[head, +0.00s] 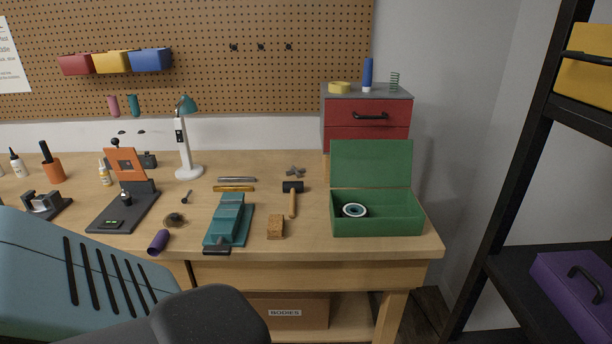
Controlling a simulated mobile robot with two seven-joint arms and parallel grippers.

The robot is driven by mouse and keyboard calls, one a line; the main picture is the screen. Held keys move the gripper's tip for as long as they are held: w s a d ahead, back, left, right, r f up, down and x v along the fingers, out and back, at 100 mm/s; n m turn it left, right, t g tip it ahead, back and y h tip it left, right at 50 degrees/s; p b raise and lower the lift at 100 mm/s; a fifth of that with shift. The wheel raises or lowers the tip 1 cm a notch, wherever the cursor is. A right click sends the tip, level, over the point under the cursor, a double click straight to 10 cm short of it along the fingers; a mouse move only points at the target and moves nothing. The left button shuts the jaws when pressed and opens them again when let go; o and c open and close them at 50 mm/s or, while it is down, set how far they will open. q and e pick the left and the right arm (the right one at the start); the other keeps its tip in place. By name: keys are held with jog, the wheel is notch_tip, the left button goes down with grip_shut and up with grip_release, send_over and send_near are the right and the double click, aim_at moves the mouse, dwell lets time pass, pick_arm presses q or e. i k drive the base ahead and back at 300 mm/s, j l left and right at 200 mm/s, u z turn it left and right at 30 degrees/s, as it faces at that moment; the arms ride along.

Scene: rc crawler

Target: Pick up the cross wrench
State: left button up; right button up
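A small grey cross-shaped piece (295,171), which looks like the cross wrench, lies flat on the wooden workbench (300,250) towards the back, left of the open green box. It lies just behind the head of a hammer (292,188) and apart from it. Nothing covers it. Neither of my grippers shows in the head view.
The green box (376,214), lid up, holds a white-and-dark round item. A teal vise (228,222), a brown block (276,227) and two rods (235,184) lie nearby. A red drawer unit (367,125) stands behind. A close teal-and-grey shape blocks the lower left.

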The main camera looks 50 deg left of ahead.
aim_at(293, 170)
jog(key=u, duration=0.7)
